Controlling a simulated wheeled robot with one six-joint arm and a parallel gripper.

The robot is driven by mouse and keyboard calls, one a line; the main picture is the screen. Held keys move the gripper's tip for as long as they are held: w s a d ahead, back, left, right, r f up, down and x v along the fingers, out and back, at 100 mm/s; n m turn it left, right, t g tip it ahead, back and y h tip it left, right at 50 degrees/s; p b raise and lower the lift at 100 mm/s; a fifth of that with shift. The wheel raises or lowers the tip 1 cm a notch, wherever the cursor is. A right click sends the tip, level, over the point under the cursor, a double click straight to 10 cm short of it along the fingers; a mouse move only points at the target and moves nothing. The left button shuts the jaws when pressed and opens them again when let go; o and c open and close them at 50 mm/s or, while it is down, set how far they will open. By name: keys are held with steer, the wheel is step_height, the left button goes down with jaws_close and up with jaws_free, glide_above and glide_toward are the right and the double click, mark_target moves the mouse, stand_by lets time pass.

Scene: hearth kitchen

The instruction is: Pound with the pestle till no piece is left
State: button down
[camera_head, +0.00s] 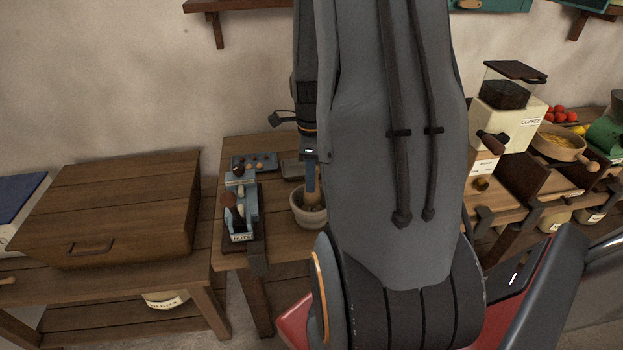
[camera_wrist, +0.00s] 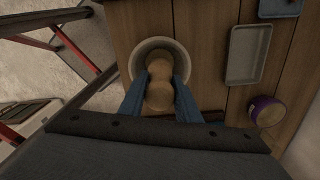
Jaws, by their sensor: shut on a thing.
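The mortar (camera_head: 299,209), a pale round bowl, stands on the wooden worktop left of my arm; in the wrist view its rim (camera_wrist: 135,62) rings the pestle. The pestle (camera_wrist: 159,96) is light brown wood with a rounded knob, its lower end inside the mortar. My gripper (camera_wrist: 158,88) has its two blue fingers shut on the pestle from both sides, above the bowl. In the head view my gripper (camera_head: 311,180) points down over the mortar, partly covered by my arm. The pestle and fingers hide much of the bowl's inside; I cannot tell what pieces lie there.
A blue-grey stand labelled NUTS (camera_head: 241,212) is left of the mortar. A dark tray (camera_head: 240,164) with several small brown things and a grey tray (camera_wrist: 233,73) lie behind. A purple-sided container (camera_wrist: 253,107) stands nearby. A wooden chest (camera_head: 110,205) is left, a coffee grinder (camera_head: 505,125) right.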

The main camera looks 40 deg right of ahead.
steer(key=shift+r+p, duration=0.4)
steer(key=shift+r, duration=0.5)
steer(key=shift+f, duration=0.25)
steer(key=shift+f+b, duration=0.4)
steer(key=shift+f, duration=0.15)
steer(key=shift+f, duration=0.15)
steer(key=shift+f+b, duration=0.9)
steer(key=shift+f, duration=0.5)
steer(key=shift+r+p, duration=1.8)
steer(key=shift+r, duration=0.55)
steer(key=shift+f, duration=0.2)
